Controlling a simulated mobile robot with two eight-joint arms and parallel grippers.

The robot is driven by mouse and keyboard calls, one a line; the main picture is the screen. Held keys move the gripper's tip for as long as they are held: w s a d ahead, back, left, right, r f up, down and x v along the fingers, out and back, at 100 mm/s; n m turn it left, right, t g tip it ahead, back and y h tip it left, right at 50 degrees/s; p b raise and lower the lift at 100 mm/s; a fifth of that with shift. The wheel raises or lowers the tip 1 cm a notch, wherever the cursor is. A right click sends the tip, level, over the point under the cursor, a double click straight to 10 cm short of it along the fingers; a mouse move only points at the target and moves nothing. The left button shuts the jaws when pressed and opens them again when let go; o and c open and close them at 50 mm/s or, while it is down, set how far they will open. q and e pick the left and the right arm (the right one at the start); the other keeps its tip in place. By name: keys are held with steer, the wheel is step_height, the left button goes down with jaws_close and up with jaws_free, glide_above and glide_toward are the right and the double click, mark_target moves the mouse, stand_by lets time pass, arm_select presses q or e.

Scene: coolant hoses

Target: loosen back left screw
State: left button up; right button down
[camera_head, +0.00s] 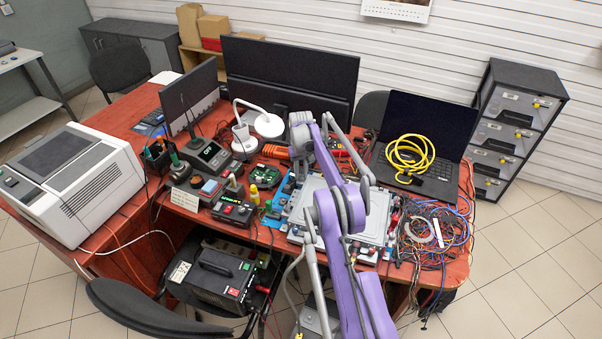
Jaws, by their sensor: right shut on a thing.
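A device with a pale flat plate (377,212) in a blue and grey frame lies on the red desk in the head view. My purple right arm rises from the bottom and crosses in front of it. My right gripper (300,150) is over the back left part of the device, beyond the arm's grey wrist parts. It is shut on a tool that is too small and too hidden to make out. The back left screw cannot be made out, nor whether the tool touches it. My left gripper is not in view.
A laptop (428,120) with a coiled yellow hose (408,158) stands at the back right. Tangled cables (433,232) lie at the right edge of the red desk (128,118). Monitors (290,72), a white lamp (268,125) and bench instruments (211,155) crowd the back and left.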

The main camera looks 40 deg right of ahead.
mark_target(301, 175)
steer(key=shift+n, duration=0.9)
steer(key=c, duration=0.7)
jaws_free()
steer(key=shift+r, duration=0.1)
step_height(301, 175, up, 11)
steer(key=shift+f+p, duration=0.15)
steer(key=shift+p, duration=0.25)
